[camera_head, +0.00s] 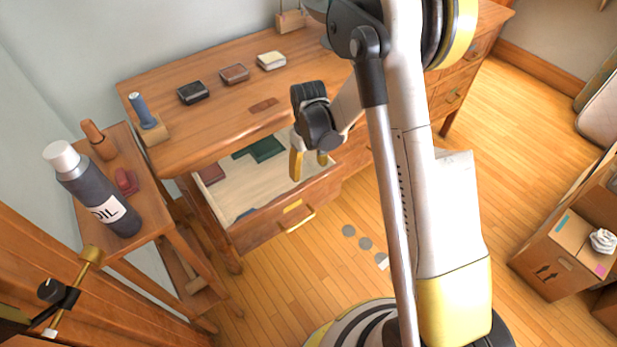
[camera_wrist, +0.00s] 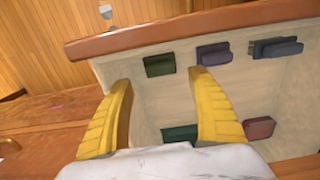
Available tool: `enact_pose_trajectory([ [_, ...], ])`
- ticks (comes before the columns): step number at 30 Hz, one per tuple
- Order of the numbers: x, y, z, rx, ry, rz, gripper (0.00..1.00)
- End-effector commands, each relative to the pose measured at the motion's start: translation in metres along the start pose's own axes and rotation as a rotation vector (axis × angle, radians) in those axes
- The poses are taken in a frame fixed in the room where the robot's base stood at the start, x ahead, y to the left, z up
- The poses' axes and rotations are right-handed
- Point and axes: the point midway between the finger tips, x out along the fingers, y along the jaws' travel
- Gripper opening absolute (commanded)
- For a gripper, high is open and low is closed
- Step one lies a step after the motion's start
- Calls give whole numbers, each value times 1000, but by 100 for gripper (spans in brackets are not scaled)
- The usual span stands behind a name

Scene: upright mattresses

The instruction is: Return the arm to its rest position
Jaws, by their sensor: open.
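My gripper (camera_head: 309,165) has two yellow fingers and hangs over the open desk drawer (camera_head: 292,207). In the wrist view my gripper (camera_wrist: 162,115) has its fingers spread apart with nothing between them. The drawer holds a green item (camera_head: 264,149), a dark red item (camera_head: 210,173) and a blue item partly hidden by the front wall. The wrist view shows several small items inside, among them a green block (camera_wrist: 159,66), a purple-grey block (camera_wrist: 214,54) and a red block (camera_wrist: 259,128).
The wooden desk (camera_head: 160,85) carries several small boxes and a blue-handled tool (camera_head: 141,111). A side stand at left holds an oil can (camera_head: 98,195) and a red item (camera_head: 125,181). Cardboard boxes (camera_head: 560,262) stand at right. Open floor (camera_head: 510,150) lies between desk and boxes.

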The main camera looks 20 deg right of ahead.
Motion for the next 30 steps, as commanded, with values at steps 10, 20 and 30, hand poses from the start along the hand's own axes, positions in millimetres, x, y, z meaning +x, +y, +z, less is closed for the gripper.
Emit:
enact_pose_trajectory([
  [10,-52,0,0,0,0,0,68],
  [20,-69,-1,4,9,17,5,68],
  [30,-184,-19,59,115,222,58,68],
])
